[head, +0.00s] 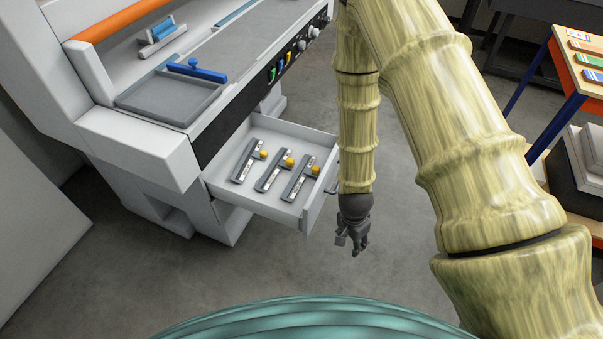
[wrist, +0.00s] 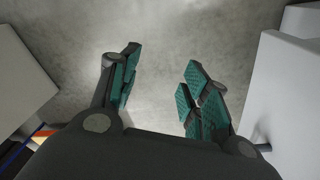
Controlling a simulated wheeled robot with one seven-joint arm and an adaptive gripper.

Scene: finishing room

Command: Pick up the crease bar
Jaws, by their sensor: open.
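Three grey metal bars, each with a yellow knob, lie side by side in an open white drawer (head: 222,189): a left bar (head: 243,166), a middle bar (head: 268,178) and a right bar (head: 293,186). They look like crease bars; I cannot tell which one the task means. My gripper (head: 350,243) hangs pointing down, just right of the drawer's front corner and apart from it. In the wrist view my gripper (wrist: 162,62) is open, its green-padded fingers spread with only bare floor between them. No bar shows in the wrist view.
The white machine (head: 140,145) stands above the drawer, with a grey tray (head: 170,98) and a blue handle (head: 198,71) on top. A table (head: 570,72) with coloured items stands at the right, near a grey-white box (head: 575,165). The floor (head: 250,255) before the drawer is clear.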

